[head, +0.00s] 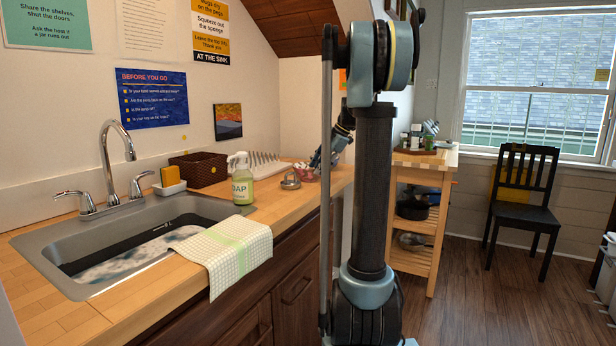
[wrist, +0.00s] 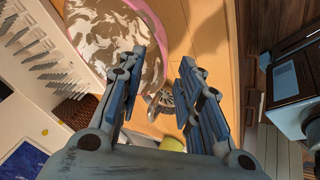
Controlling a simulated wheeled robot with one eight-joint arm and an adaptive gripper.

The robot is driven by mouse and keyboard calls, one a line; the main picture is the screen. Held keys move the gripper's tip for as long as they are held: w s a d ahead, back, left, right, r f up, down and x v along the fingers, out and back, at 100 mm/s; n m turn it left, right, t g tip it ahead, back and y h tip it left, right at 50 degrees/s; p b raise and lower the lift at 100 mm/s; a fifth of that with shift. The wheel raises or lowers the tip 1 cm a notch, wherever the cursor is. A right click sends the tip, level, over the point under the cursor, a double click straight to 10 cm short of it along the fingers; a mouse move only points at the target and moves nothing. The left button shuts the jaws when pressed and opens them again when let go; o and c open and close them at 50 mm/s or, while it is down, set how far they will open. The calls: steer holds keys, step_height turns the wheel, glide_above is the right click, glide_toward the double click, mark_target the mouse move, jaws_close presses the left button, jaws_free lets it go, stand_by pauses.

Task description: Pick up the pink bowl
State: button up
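The pink bowl (head: 304,174) stands on the wooden counter, toward its far end. In the wrist view the bowl (wrist: 158,30) is large at the top left, with a pink rim and a brown-and-white marbled inside; its upper part is cut off by the frame. My gripper (wrist: 162,58) is open, with nothing between its fingers. Its left finger overlaps the bowl's near edge in that view, and its right finger is over bare counter. I cannot tell whether it touches the bowl. In the head view my gripper (head: 322,157) is beside the bowl, partly hidden by my arm.
A small metal item (head: 290,181) sits just in front of the bowl. A white pegged rack (head: 258,163), a brown basket (head: 198,169) and a soap bottle (head: 242,184) stand nearby. A checked cloth (head: 226,254) hangs over the counter edge by the sink (head: 50,245).

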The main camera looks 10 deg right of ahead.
steer(key=shift+x, duration=0.9)
jaws_close()
step_height(320, 180, up, 10)
stand_by(0.5)
